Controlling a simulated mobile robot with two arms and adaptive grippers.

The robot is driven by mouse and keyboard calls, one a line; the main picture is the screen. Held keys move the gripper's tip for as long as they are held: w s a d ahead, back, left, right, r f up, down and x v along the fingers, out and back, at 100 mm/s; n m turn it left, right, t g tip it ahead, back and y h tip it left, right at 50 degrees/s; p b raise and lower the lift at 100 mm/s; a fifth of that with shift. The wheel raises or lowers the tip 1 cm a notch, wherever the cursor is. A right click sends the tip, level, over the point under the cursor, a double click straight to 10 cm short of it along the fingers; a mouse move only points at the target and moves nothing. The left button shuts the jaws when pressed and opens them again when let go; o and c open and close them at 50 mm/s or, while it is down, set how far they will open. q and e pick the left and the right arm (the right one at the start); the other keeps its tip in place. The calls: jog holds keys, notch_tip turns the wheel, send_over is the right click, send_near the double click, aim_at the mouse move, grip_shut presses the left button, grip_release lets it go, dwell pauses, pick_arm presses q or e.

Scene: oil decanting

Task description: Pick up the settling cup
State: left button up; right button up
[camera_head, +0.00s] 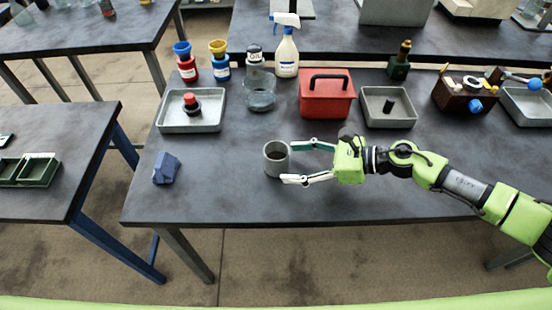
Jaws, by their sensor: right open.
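A small grey cup (276,159) with dark contents stands upright on the dark table; I take it to be the settling cup. My right gripper (291,163) comes in from the right, low over the table. It is open, with one finger at the cup's far right side and the other at its near right side. The cup's right edge lies at the fingertips; whether they touch it I cannot tell. My left gripper is not in view.
Behind the cup are a glass jar (259,90), a red toolbox (326,95) and metal trays (190,124) (372,120). A blue faceted block (166,168) lies to the left. A spray bottle (287,53) stands farther back. The table's front strip is clear.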

aim_at(288, 162)
jog(key=shift+w+a+f+p, duration=0.15)
jog(key=shift+a+p, duration=0.2)
jog(key=shift+a, duration=0.3)
jog(key=p+x, duration=0.1)
jog(key=x, duration=0.2)
jog(key=shift+a+f, duration=0.1)
jog(key=shift+a, duration=0.15)
jog(key=shift+w+a+f, duration=0.15)
jog(key=shift+a+f, duration=0.05)
jog(key=shift+a, duration=0.1)
jog(key=c, duration=1.4)
